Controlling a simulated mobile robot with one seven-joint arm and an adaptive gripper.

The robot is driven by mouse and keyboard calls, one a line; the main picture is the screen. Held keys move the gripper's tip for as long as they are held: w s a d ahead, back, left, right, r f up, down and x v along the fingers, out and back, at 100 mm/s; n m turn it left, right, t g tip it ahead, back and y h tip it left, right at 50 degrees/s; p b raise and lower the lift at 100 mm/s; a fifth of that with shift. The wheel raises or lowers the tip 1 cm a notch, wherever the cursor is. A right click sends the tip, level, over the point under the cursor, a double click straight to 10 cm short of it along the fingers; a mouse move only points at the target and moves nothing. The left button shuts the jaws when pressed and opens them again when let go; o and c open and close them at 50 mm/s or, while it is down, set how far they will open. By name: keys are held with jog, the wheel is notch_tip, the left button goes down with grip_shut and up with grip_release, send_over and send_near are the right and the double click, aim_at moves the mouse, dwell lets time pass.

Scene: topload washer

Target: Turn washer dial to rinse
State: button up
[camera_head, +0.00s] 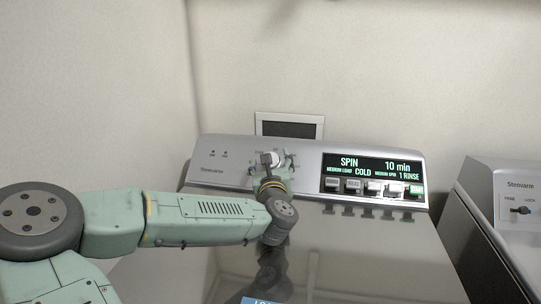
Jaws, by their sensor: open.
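The washer (215,158) stands against the back wall with its grey control panel tilted toward me. Its round light dial (277,158) is left of the lit display, partly hidden by my gripper. The display (373,167) reads SPIN, 10 min, MEDIUM LOAD, COLD, MEDIUM SPIN, 1 RINSE. My gripper (273,163) is at the dial with its fingers open around or just in front of it. I cannot tell whether the fingers touch the dial. The small labels around the dial are mostly hidden or too small to read.
A row of buttons (372,187) sits under the display. The glossy lid (340,255) lies in front of the panel and is shut. A second machine (515,205) stands at the right. A dark framed panel (290,126) is on the wall behind the washer.

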jog(key=shift+w, duration=0.85)
jog(key=shift+c, duration=0.3)
jog(key=c, duration=1.1)
jog(key=shift+n+y, duration=0.3)
jog(key=n+g+y+b, duration=0.1)
jog(key=n+y, duration=0.2)
jog(key=n, duration=0.1)
jog(key=shift+f+y+b, duration=0.15)
jog(key=shift+y+b, duration=0.15)
jog(key=shift+a+n+g+y+b, duration=0.1)
jog(key=shift+n+g+y+b, duration=0.15)
jog(key=shift+n+g+y, duration=0.8)
jog(key=shift+n+g+y+b, duration=0.2)
jog(key=shift+n+g+y, duration=0.35)
jog(key=shift+n, duration=1)
